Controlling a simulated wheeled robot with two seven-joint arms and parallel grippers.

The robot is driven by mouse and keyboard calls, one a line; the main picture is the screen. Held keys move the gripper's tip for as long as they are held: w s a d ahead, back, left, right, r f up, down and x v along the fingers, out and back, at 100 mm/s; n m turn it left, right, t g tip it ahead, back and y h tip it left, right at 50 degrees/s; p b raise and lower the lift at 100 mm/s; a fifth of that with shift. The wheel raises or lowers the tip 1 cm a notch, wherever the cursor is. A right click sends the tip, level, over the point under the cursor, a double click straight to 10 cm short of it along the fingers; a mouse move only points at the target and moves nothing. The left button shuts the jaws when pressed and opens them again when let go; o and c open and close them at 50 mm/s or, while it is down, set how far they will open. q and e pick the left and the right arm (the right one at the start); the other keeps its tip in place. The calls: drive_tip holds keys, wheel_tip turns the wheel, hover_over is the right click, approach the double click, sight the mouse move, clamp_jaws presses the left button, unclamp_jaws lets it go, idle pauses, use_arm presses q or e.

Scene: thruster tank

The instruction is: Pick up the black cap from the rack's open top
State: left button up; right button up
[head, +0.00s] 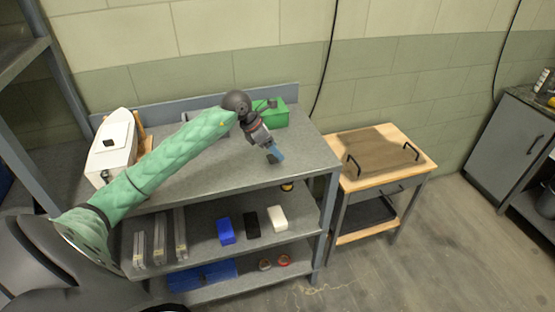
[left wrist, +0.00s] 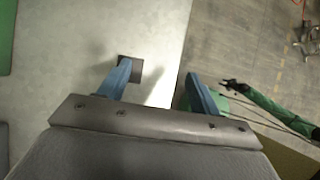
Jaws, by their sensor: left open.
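The black cap (left wrist: 130,69) shows as a dark square on the grey top of the rack in the left wrist view. It lies just beyond the left finger, not midway between the fingers. My left gripper (head: 276,153) is over the right part of the rack's top (head: 202,176) in the head view, blue fingers pointing down. In the left wrist view the gripper (left wrist: 160,84) has its fingers apart, with nothing between them. The right finger is over the floor past the top's edge. In the head view I cannot make out the cap clearly near the fingertips.
A green box (head: 270,114) stands behind the gripper, and a white model hull (head: 112,146) at the left end. Lower shelves hold a blue block (head: 225,231), a black block (head: 252,225) and a white block (head: 277,218). A wooden-topped table (head: 378,157) stands to the right.

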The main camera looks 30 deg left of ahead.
sight(273, 157)
use_arm(q)
drive_tip(key=a+r+y, duration=0.1)
drive_tip(key=a+y, duration=0.1)
drive_tip(key=a, duration=0.3)
drive_tip(key=shift+g, duration=0.4)
drive_tip(key=shift+x, duration=3.85)
drive_tip(key=shift+d+r, duration=0.1)
drive_tip(key=shift+d, duration=0.05)
drive_tip(key=c, duration=1)
drive_tip(key=shift+c, duration=0.2)
